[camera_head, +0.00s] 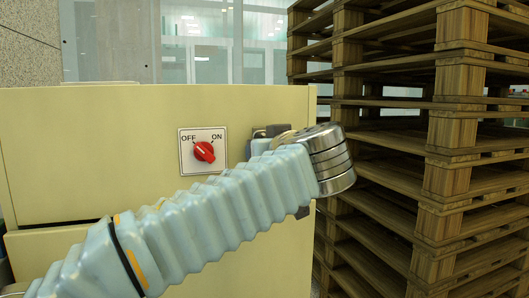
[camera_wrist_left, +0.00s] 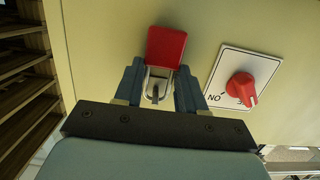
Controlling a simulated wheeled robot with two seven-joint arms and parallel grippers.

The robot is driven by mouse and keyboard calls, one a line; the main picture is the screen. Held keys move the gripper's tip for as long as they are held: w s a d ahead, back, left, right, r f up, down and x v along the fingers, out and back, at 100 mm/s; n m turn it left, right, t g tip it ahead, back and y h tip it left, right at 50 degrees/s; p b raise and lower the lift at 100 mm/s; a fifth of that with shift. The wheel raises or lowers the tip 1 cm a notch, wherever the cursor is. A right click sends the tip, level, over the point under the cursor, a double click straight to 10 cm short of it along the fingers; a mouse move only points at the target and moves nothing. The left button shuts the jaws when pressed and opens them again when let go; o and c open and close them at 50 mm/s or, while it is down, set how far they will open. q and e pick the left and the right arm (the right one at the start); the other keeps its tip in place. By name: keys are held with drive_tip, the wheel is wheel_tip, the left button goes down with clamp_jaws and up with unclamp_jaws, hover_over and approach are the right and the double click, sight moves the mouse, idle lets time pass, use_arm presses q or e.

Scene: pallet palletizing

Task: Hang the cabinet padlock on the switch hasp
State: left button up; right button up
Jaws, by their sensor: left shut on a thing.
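The red padlock (camera_wrist_left: 166,47) shows in the left wrist view in front of the cream cabinet face, beyond my fingertips. My left gripper (camera_wrist_left: 160,70) is shut on it, with a dark blue finger on each side. A silver metal part (camera_wrist_left: 157,85) with a slot lies between the fingers; I cannot tell how much is shackle and how much is hasp, or whether they are linked. In the head view my left gripper (camera_head: 268,136) is at the cabinet's right side, largely covered by my arm, and the padlock is hidden. My right gripper is in neither view.
A red rotary switch (camera_head: 204,151) on a white OFF/ON plate sits left of the gripper on the cabinet (camera_head: 90,140); its knob points toward OFF. Tall stacks of wooden pallets (camera_head: 455,150) stand close on the right. Glass panels are behind.

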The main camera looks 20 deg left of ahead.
use_arm(q)
drive_tip(key=o, duration=1.1)
